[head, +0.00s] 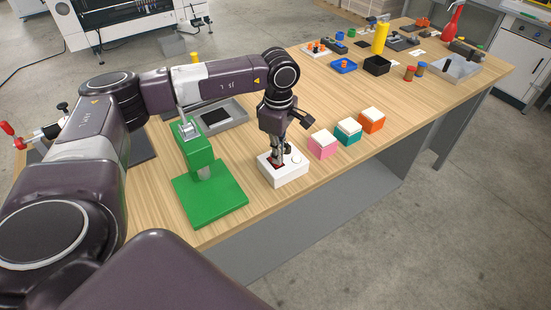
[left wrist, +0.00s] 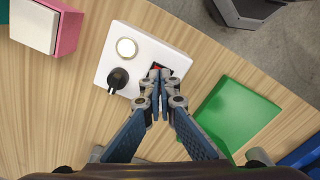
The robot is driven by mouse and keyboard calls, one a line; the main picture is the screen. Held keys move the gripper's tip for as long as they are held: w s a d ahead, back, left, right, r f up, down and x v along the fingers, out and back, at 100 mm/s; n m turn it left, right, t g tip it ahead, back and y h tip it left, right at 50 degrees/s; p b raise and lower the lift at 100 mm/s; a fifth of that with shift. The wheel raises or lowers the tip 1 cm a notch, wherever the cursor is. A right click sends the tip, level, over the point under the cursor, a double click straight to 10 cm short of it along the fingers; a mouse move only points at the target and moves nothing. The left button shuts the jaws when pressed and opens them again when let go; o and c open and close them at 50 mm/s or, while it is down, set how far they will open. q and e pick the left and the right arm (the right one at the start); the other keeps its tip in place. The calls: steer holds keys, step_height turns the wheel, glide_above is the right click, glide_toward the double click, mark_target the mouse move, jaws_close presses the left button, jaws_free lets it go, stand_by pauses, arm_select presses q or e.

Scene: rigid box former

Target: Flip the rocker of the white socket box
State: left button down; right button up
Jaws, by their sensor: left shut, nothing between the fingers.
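The white socket box (head: 286,177) sits near the table's front edge, in front of my left gripper's arm. It also shows in the left wrist view (left wrist: 143,37), with a round cream disc (left wrist: 126,48) on its top. My left gripper (left wrist: 160,73) is shut and empty, pointing down at the box. Its fingertips are over the dark rocker opening, where a bit of the red rocker (left wrist: 155,67) shows beside them. The fingertips hide most of the rocker, so I cannot tell its tilt or whether they touch it. My right gripper is not in view.
A green stand (head: 208,198) is left of the box. Pink (head: 322,147), teal (head: 347,133) and orange (head: 371,122) blocks with white tops stand to the right. A grey tray (head: 228,118) lies behind.

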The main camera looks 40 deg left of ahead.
arm_select(q)
steer(key=shift+r+p, duration=1.7)
steer(key=shift+r, duration=1.55)
